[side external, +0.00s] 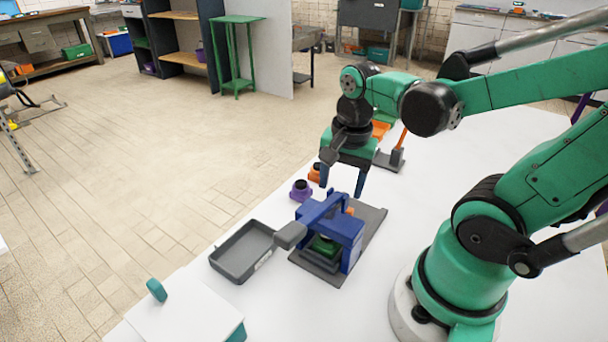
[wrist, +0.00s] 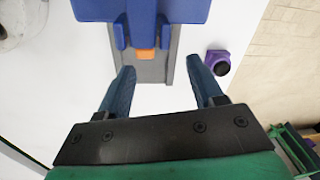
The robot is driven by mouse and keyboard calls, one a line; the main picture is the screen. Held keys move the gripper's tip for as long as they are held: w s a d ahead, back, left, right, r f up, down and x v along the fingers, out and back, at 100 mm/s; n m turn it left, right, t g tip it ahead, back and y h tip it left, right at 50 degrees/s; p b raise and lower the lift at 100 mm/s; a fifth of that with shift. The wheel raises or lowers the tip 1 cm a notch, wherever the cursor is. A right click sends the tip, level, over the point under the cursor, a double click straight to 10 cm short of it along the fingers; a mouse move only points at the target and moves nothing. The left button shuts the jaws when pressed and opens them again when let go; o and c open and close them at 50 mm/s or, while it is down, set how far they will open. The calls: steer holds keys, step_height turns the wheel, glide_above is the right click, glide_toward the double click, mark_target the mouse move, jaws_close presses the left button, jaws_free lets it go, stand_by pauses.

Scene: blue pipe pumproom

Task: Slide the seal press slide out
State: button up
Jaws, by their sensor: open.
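The seal press (side external: 345,238) is a blue frame on a grey base plate (side external: 372,222), with a blue lever ending in a grey handle (side external: 290,235). A green block (side external: 323,246) sits inside its front opening. A small orange tab (side external: 350,211) shows at its back; in the wrist view the orange tab (wrist: 146,55) lies between blue rails at the press's edge, and I take it to be part of the slide. My gripper (side external: 342,187) is open and empty, above the back end of the press. In the wrist view its fingertips (wrist: 160,73) are spread either side of the base plate, apart from the tab.
A purple item with a black knob (side external: 301,190) and an orange one (side external: 315,172) stand beside the press. A grey tray (side external: 240,252) and a white-topped box with a teal handle (side external: 185,312) lie nearer. An orange-handled device (side external: 395,155) stands behind my gripper.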

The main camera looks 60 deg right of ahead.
mark_target(347, 208)
steer(key=shift+s+d+f+m+g, duration=0.2)
steer(key=shift+s+m+g, duration=0.1)
steer(key=shift+m, duration=0.3)
steer(key=shift+s+d+f+m+g, duration=0.15)
steer(key=shift+s+m+g, duration=0.1)
steer(key=shift+m, duration=0.35)
steer(key=shift+f, duration=2.65)
jaws_close()
